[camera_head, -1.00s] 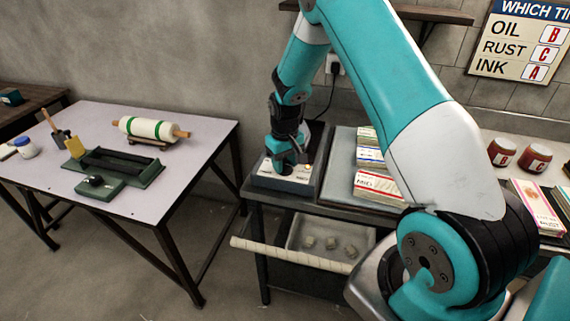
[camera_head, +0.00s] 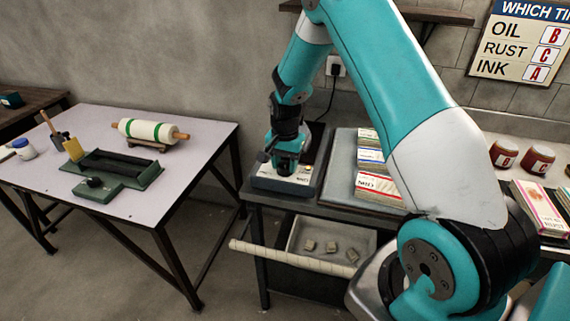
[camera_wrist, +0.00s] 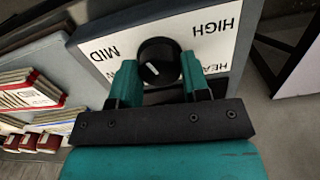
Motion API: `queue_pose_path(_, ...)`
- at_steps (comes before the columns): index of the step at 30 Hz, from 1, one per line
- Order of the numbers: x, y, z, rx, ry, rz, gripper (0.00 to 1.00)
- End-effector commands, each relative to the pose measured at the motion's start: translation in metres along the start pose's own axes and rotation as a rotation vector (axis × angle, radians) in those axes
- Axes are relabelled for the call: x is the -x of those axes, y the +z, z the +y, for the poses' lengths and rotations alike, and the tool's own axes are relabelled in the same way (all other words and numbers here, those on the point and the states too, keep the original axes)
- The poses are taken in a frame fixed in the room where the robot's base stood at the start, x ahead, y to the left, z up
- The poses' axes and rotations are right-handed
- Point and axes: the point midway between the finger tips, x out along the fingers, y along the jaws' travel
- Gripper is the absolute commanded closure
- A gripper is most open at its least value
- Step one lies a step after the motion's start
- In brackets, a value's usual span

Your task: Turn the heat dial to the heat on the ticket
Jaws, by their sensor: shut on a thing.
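The heat dial (camera_wrist: 160,62) is a round black knob with a white mark, on a white panel (camera_wrist: 108,70) with upside-down labels. MID is at the left, HIGH at the upper right and part of HEAT at the lower right. The mark shows near the knob's lower left; its exact setting is hard to read. My gripper (camera_wrist: 159,78) has one teal finger on each side of the knob and is shut on it. In the head view, my gripper (camera_head: 287,172) is down at the heat unit (camera_head: 268,183) and hides the dial. I cannot identify the ticket.
Printed stacks (camera_head: 378,186) lie right of the heat unit. An open drawer (camera_head: 290,262) below holds small blocks. A separate table (camera_head: 200,140) at left carries a roller (camera_head: 148,131) and a green tray (camera_head: 118,168). A sign (camera_head: 520,42) hangs at upper right.

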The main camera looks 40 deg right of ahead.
Motion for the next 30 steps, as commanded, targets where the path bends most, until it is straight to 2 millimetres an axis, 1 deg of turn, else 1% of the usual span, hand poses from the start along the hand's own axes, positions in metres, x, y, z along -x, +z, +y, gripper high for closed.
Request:
queue_pose_path(9,0.0016,-0.0022,-0.0009,-0.301,-0.005,0.006,0.81)
queue_pose_path(18,0.0018,-0.0025,-0.0009,-0.567,-0.007,0.006,0.81)
queue_pose_path(24,0.0019,-0.0025,-0.0009,-0.704,-0.007,0.006,0.81)
queue_pose_path(30,0.002,-0.0026,-0.0008,-0.793,-0.007,0.006,0.81)
